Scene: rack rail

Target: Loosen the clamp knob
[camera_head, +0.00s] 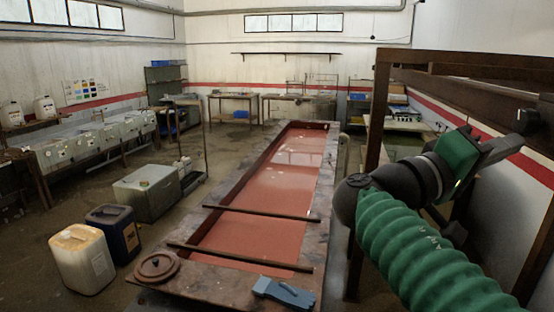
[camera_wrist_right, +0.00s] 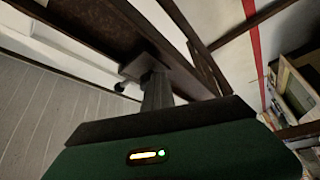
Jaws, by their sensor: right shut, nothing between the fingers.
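My right arm in its green sleeve comes in from the lower right of the head view. Its gripper (camera_head: 508,146) is raised beside the rusty brown rack rail (camera_head: 465,73). In the wrist view the narrow fingers (camera_wrist_right: 157,77) are shut with nothing between them. Their tips are close to a small bracket (camera_wrist_right: 138,63) on the rail's underside; I cannot tell whether they touch. A small dark knob-like piece (camera_wrist_right: 120,87) shows left of the fingers, apart from them. In the head view a dark blocky piece (camera_head: 527,121) sits near the fingertips. My left gripper is out of view.
A rack post (camera_head: 376,130) stands left of my right arm. Jugs (camera_head: 82,258) stand on the floor at left. A wall closes the right side.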

